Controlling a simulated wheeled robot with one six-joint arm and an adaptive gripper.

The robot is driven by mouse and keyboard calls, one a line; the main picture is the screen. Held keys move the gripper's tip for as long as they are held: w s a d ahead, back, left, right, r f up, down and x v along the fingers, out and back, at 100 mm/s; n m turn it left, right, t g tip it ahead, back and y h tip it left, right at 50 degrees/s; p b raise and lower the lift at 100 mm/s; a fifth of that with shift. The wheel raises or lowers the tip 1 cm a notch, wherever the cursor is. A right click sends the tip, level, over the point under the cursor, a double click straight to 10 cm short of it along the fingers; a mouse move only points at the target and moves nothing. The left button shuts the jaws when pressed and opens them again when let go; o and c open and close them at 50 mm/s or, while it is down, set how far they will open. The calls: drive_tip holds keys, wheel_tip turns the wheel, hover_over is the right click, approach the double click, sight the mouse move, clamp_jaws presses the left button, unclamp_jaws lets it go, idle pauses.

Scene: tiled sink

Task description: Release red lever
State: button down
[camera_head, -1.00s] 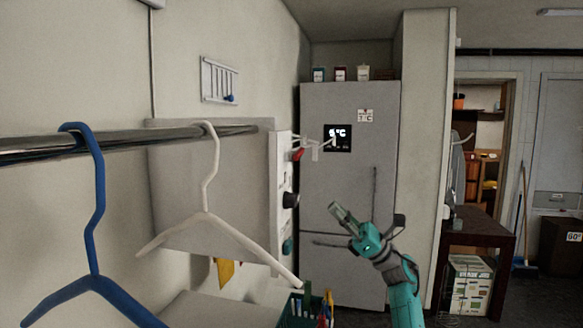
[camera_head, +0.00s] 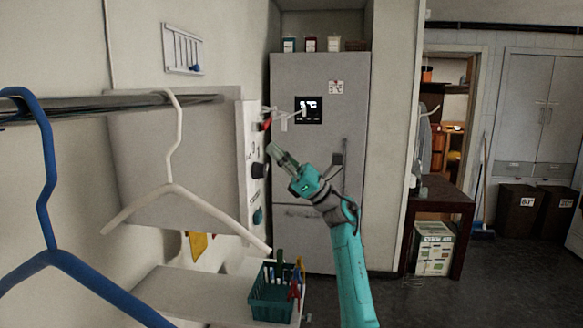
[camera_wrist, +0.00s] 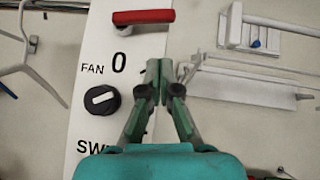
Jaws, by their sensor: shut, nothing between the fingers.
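The red lever (camera_wrist: 141,17) lies roughly level near the top of the white panel in the wrist view, above the printed "0". In the head view the red lever (camera_head: 267,124) shows small at the panel's upper edge. My gripper (camera_wrist: 159,66) is shut and empty, with its fingertips below and slightly right of the lever, apart from it in the picture. In the head view my gripper (camera_head: 275,152) is beside the panel, below the lever. The white panel (camera_head: 248,190) stands edge-on there.
A black knob (camera_wrist: 102,101) sits lower on the panel, left of my gripper. White and blue hangers (camera_head: 172,195) hang from a rail at left. A green basket (camera_head: 271,303) stands below. The fridge (camera_head: 330,165) is behind; open floor lies at right.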

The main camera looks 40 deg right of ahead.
sight(263, 124)
drive_tip(key=shift+s+a+r, duration=0.1)
drive_tip(key=shift+a+r, duration=0.05)
drive_tip(key=shift+r, duration=0.85)
drive_tip(key=shift+s+a+r, duration=0.1)
drive_tip(key=shift+a+r, duration=0.05)
drive_tip(key=shift+r, duration=0.8)
